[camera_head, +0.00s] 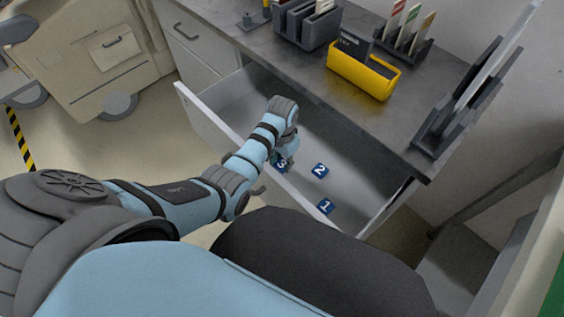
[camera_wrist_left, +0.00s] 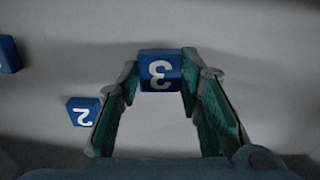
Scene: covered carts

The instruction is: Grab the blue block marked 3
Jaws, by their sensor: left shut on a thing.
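The blue block marked 3 (camera_wrist_left: 160,71) sits between the fingertips of my left gripper (camera_wrist_left: 160,82) in the left wrist view, with a finger against each side. In the head view this block (camera_head: 281,163) is inside the open drawer, partly covered by my gripper (camera_head: 284,157). My left gripper is shut on it. Whether the block touches the drawer floor I cannot tell. The blue block marked 2 (camera_head: 320,170) and the blue block marked 1 (camera_head: 325,206) lie apart on the drawer floor. Block 2 also shows in the left wrist view (camera_wrist_left: 83,111). My right gripper is not seen.
The open drawer (camera_head: 205,117) has raised walls around the blocks. Above it, the grey countertop (camera_head: 310,68) holds a yellow bin (camera_head: 362,75), a dark file holder (camera_head: 305,28) and a card rack (camera_head: 402,45). A beige cart (camera_head: 95,60) stands at the far left.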

